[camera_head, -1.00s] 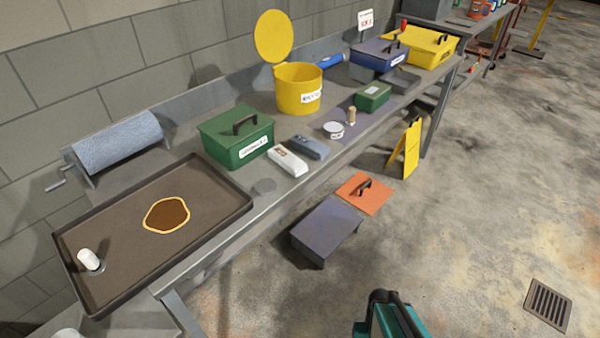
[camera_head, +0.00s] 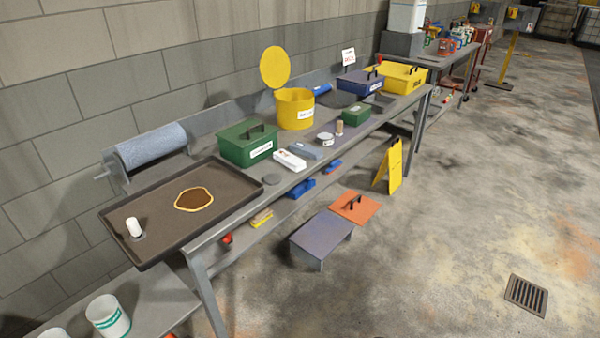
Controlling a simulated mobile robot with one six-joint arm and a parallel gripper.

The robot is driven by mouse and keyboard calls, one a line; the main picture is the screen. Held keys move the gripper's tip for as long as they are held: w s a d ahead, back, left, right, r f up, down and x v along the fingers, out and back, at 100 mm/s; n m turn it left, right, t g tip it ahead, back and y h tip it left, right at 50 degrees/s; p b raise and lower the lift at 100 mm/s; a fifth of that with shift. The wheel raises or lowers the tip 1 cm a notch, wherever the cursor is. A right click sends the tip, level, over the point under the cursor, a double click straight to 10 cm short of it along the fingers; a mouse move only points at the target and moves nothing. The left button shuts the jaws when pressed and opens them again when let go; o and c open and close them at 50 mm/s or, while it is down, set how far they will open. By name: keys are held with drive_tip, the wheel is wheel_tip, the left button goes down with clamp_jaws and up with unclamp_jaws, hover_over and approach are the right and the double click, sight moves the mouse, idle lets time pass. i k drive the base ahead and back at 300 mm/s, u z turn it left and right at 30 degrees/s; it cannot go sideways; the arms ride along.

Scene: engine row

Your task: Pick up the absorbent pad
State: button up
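I cannot single out an absorbent pad for certain. A speckled blue-grey roll (camera_head: 152,146) sits on a cranked stand at the back left of the bench and looks like absorbent material. In front of it a dark tray (camera_head: 158,253) holds a brown puddle with a yellow rim (camera_head: 194,199) and a small white cylinder (camera_head: 133,227). My gripper is not in view.
A green box (camera_head: 246,149), a yellow lidded bin (camera_head: 295,108) and a blue box (camera_head: 360,84) stand along the bench.

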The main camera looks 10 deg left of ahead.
sight(286, 159)
drive_tip(key=z, duration=0.3)
drive_tip(key=k, duration=0.5)
drive_tip(key=u, duration=1.6)
drive_tip(key=i, duration=1.15)
drive_tip(key=u, duration=0.05)
